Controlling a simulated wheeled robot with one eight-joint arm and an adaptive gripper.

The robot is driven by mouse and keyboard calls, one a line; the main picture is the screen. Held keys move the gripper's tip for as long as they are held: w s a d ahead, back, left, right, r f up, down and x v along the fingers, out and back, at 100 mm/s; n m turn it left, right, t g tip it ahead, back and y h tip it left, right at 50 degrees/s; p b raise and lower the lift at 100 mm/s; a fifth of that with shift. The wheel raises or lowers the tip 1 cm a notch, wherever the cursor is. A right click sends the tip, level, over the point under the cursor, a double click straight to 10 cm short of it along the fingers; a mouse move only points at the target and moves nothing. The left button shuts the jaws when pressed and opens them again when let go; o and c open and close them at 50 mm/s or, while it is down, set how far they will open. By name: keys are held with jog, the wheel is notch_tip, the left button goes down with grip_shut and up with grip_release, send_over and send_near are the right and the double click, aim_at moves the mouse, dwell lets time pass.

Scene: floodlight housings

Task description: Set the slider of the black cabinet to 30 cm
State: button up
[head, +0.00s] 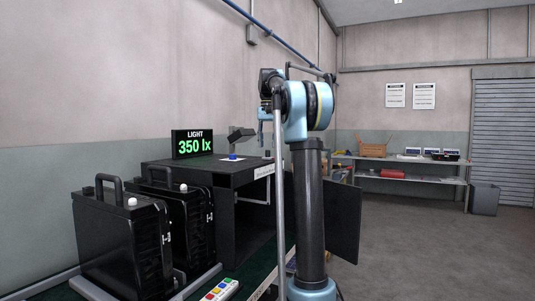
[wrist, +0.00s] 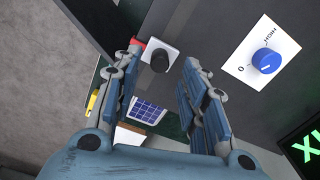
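The black cabinet (head: 180,178) stands mid-left in the head view, its front open. A pale strip (head: 264,171) runs along its top edge; its markings are too small to read. In the wrist view, a round black knob (wrist: 160,60) sits on a light grey plate with a red part beside it, at the cabinet's (wrist: 215,30) edge; it looks like the slider. My gripper (wrist: 162,62) is open, its fingers on either side of the knob in the picture; contact cannot be told. In the head view, my gripper (head: 264,122) hangs above the cabinet, partly hidden by my arm.
A blue dial (wrist: 266,61), marked 0 and HIGH, is on the cabinet top. A display (head: 193,143) reads 350 lx. Black housings (head: 118,245) stand at left. A button box (head: 220,290) lies in front. A dark door panel (head: 343,217) stands right of my arm.

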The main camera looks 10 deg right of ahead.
aim_at(268, 155)
jog(key=shift+f, duration=2)
grip_shut()
